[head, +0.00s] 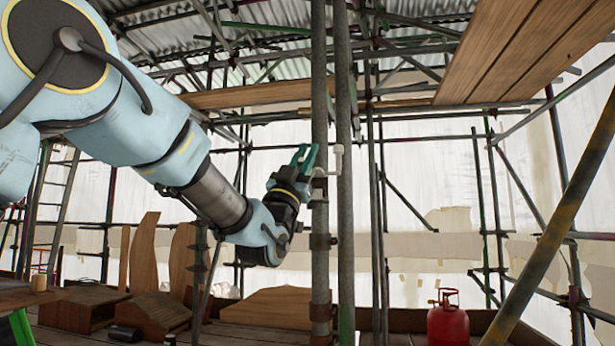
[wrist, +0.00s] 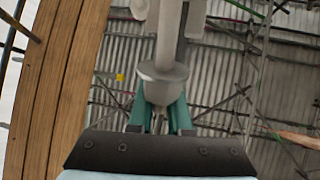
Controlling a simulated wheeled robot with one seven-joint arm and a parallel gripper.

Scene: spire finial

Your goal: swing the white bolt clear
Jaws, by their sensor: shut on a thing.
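The white bolt (head: 338,162) shows in the head view as a small pale bent piece beside two upright scaffold poles, just right of my gripper's fingers. In the wrist view the pale bolt (wrist: 165,75) has a rounded, flared end and a stem running up out of the frame. My gripper (head: 308,158) has green fingers pointing up at the left pole. In the wrist view my gripper (wrist: 160,120) is shut on the bolt's flared end, which sits between the fingers and hides part of them. The bolt's far end is out of the wrist view.
Upright poles (head: 320,240) with rusty clamps stand directly beside my gripper. Wooden planks (head: 520,45) lie overhead at right, under a corrugated roof. A red gas bottle (head: 449,318) stands low at right. Wooden boxes (head: 155,312) and boards sit low at left. A plank (wrist: 50,90) runs along the wrist view's left.

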